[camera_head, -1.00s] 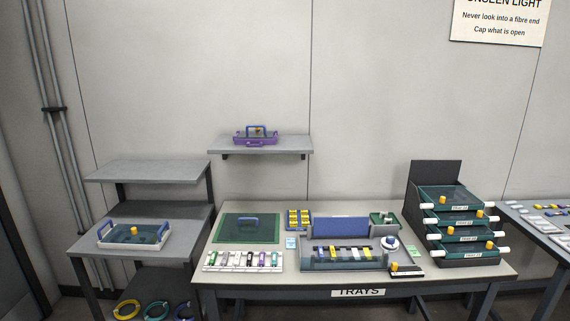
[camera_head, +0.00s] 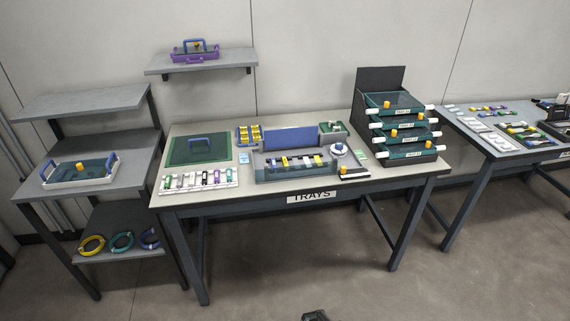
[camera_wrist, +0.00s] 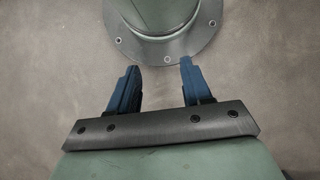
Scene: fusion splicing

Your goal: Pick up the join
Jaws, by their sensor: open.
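I cannot make out a separate join at this size. A grey splicing unit (camera_head: 262,175) with a blue raised lid (camera_head: 291,140) stands on the middle table. A row of small yellow, white and dark pieces (camera_head: 296,162) sits in it. My gripper (camera_wrist: 159,66) shows in the wrist view with its two blue fingers apart and nothing between them. It is over the bare floor beside my own base, away from the table.
A green mat (camera_head: 190,158) and a white rack (camera_head: 170,189) of coloured clips lie left of the unit. Stacked trays (camera_head: 405,157) stand to its right. A shelf holds a purple tray (camera_head: 195,55). A side stand holds a white tray (camera_head: 55,184).

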